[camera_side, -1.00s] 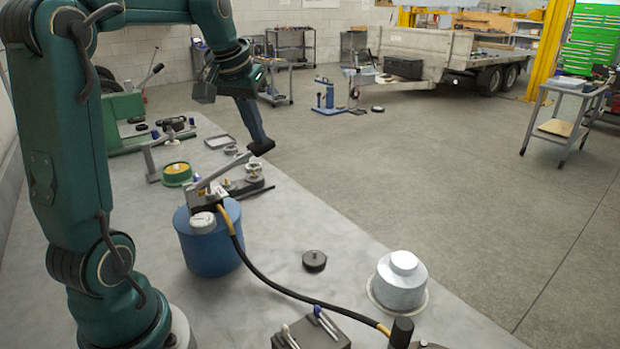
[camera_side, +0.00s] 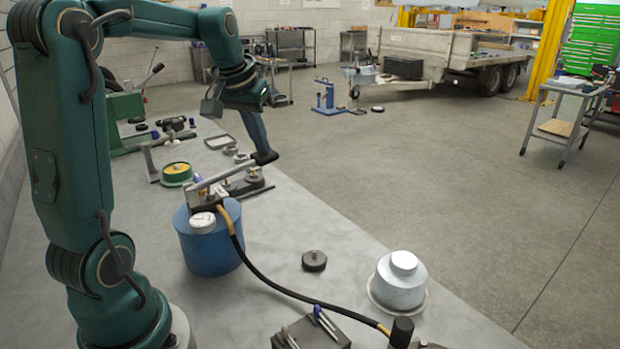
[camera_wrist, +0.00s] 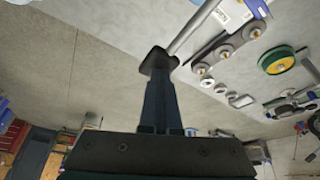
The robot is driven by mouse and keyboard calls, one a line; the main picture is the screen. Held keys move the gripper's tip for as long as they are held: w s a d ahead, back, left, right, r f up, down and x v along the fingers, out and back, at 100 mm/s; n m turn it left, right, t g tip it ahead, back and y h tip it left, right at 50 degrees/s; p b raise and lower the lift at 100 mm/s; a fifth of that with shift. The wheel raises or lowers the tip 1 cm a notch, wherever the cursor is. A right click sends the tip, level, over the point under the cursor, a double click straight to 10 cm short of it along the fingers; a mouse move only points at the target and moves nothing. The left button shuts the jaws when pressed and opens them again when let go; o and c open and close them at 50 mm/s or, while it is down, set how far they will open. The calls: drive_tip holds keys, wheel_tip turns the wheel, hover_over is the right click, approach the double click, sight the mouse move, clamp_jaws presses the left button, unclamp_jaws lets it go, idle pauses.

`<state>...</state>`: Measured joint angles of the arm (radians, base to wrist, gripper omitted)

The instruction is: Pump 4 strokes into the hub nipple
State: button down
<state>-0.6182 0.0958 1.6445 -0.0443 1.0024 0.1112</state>
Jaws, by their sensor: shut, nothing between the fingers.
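A blue bucket (camera_side: 208,246) stands on the grey bench with a pump head and a long grey lever (camera_side: 222,176) on top. The lever slopes gently up to the right and ends in a black grip (camera_side: 265,158). My gripper (camera_side: 262,150) is shut and empty, its tips against the top of that grip. In the wrist view, the grip (camera_wrist: 158,62) shows at the fingertips. A black hose (camera_side: 275,285) runs from the pump to a brass end (camera_side: 383,329) beside a black cylinder (camera_side: 402,331) at the lower edge. The nipple is not clearly visible.
A stepped grey metal cylinder (camera_side: 400,284) stands on a pale disc. A black cap (camera_side: 314,260), a dark block with tools (camera_side: 312,332) and a gauge (camera_side: 202,221) are nearby. A green and yellow reel (camera_side: 177,173) lies behind. Bench right of the bucket is mostly clear.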

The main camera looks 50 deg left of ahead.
sight(261, 155)
drive_tip(key=shift+f, duration=0.1)
drive_tip(key=shift+w+f, duration=0.15)
drive_tip(key=shift+f, duration=1)
drive_tip(key=shift+f, duration=0.9)
drive_tip(key=shift+r, duration=0.1)
wheel_tip(261, 155, up, 12)
drive_tip(key=s, duration=0.1)
drive_tip(key=shift+f, duration=0.2)
drive_tip(key=shift+d, duration=0.1)
idle(0.5)
